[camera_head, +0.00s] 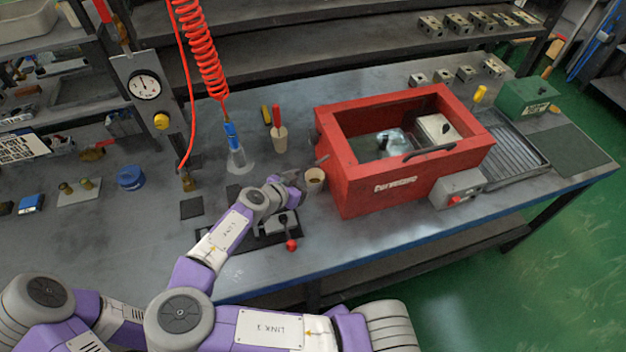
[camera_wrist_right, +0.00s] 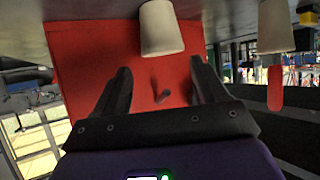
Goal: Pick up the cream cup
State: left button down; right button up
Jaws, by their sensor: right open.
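The cream cup (camera_head: 315,183) stands upright on the workbench, just left of the red box. My right gripper (camera_head: 297,185) is beside its left side, low over the bench; the fingers are small and partly hidden here. In the right wrist view, which is upside down, the cream cup (camera_wrist_right: 162,28) is ahead of the open fingers of my right gripper (camera_wrist_right: 162,78). The space between the fingers is empty and the cup is not gripped. My left gripper is not in view.
The red box (camera_head: 365,188) stands close to the cup's right. A second cream cup (camera_head: 280,145) holding a red-handled tool (camera_head: 276,116) stands behind. A red-knobbed lever (camera_head: 291,244) is in front of the gripper. A blue-and-clear bottle (camera_head: 234,145) stands back left.

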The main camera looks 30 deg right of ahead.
aim_at(320, 174)
jog(key=b+x, duration=0.1)
jog(key=x, duration=0.3)
jog(key=shift+w+a+f, duration=0.1)
jog(key=shift+w+f, duration=0.05)
jog(key=shift+f, duration=0.05)
jog(key=shift+w+d+f, duration=0.2)
jog(key=shift+d, duration=0.25)
jog(key=c, duration=0.9)
jog(key=shift+o, duration=0.2)
jog(key=shift+r, duration=0.1)
